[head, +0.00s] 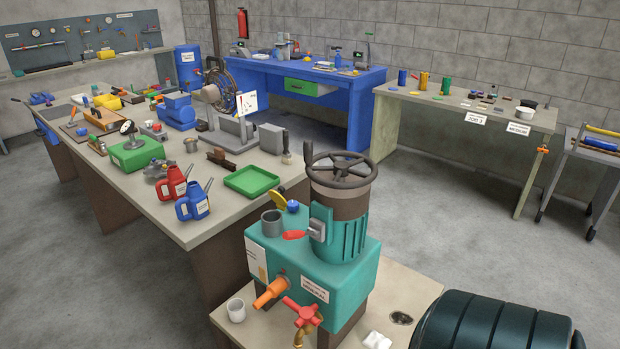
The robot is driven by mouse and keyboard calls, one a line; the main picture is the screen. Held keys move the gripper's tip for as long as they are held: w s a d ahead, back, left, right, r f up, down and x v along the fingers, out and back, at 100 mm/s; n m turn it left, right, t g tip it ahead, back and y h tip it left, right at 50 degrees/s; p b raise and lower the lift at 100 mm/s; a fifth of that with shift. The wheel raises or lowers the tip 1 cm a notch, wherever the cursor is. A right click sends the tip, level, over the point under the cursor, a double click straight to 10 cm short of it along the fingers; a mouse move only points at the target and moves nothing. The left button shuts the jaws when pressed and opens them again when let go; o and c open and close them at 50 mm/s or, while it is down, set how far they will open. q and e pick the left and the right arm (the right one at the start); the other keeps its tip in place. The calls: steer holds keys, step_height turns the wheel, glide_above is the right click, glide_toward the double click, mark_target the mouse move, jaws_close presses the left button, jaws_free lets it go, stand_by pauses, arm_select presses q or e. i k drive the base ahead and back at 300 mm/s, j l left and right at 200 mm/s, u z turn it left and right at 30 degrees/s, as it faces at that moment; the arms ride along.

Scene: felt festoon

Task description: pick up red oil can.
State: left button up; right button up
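The red oil can (170,183) stands upright on the near part of the long grey workbench (228,216), close to its left edge. It has a thin spout pointing up and to the right and a pale label on its front. A blue oil can (193,202) of the same shape stands just in front of it and to the right, very close to it; I cannot tell whether they touch. Neither of my grippers shows in the head view.
A green tray (251,181) lies right of the cans. A grey metal part (157,167) sits just behind the red can. A teal machine (347,262) with a handwheel stands at the front. A dark green ribbed drum (490,325) fills the lower right. Floor is open at the right.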

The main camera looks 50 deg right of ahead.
mark_target(176, 183)
steer(key=k+l, duration=0.1)
steer(key=l, duration=0.7)
steer(key=k+l, duration=0.1)
steer(key=l, duration=0.7)
steer(key=k+l, duration=0.1)
steer(key=l, duration=1.5)
steer(key=k, duration=0.05)
